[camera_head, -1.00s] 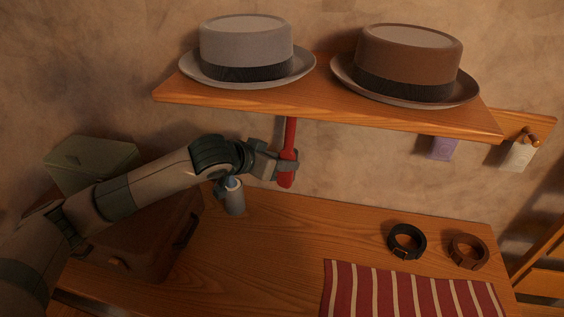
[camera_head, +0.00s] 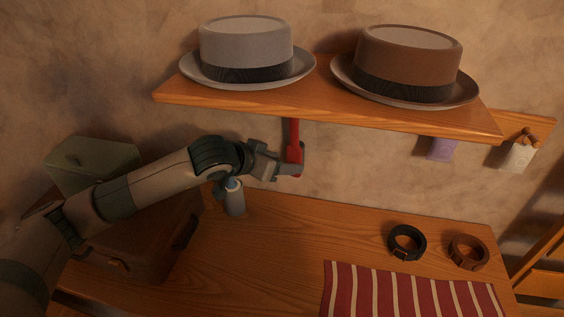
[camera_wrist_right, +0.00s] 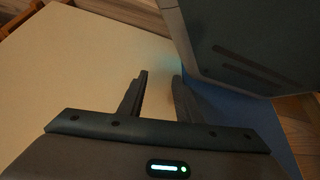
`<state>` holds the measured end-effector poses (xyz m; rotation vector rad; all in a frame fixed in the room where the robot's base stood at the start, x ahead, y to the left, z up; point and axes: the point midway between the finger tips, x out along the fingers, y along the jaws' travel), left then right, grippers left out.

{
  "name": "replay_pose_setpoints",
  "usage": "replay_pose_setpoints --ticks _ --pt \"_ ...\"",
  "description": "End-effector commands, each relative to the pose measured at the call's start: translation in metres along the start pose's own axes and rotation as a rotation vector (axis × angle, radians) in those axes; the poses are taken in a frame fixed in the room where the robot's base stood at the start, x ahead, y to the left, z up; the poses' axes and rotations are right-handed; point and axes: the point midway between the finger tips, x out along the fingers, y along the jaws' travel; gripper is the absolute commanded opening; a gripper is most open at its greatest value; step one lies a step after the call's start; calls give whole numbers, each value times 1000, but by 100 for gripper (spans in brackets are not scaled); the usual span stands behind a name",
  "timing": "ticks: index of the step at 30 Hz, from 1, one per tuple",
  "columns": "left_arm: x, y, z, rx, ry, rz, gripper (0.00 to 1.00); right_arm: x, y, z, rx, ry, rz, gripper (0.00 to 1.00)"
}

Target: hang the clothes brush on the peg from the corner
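The red clothes brush (camera_head: 294,134) hangs upright in my left gripper (camera_head: 296,160), just below the front edge of the shelf. My left gripper is shut on its lower part. The brush's upper end is hidden behind the shelf, so I cannot tell whether it touches a peg. Wooden pegs (camera_head: 529,136) show on the rail at the far right; the rest of the rail is hidden by the shelf. My right gripper (camera_wrist_right: 160,85) shows only in the right wrist view, with its fingers apart and nothing between them.
The shelf (camera_head: 320,108) carries a grey hat (camera_head: 246,45) and a brown hat (camera_head: 409,58). A purple tag (camera_head: 441,149) and a white tag (camera_head: 517,156) hang at right. A grey canister (camera_head: 235,198) stands below my left gripper. Two belts (camera_head: 405,243) and a striped cloth (camera_head: 400,292) lie on the table.

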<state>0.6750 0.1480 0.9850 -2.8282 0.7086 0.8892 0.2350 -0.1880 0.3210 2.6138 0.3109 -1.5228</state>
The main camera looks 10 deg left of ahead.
Motion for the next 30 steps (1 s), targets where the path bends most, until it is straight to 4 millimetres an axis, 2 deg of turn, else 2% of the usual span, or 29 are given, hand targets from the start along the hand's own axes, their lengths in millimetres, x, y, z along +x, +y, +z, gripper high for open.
replay_pose_setpoints --ticks 5,11,23,30 --pt "-2 0 0 0 -1 0 56 0 0 -1 0 2 0 31" --pt "-16 -1 0 0 0 -1 56 -1 0 -3 0 4 0 31" --pt "-82 -1 0 1 1 -1 56 1 0 2 0 -3 0 31" --pt "-112 -1 0 1 2 -1 56 2 0 -11 1 26 0 31"
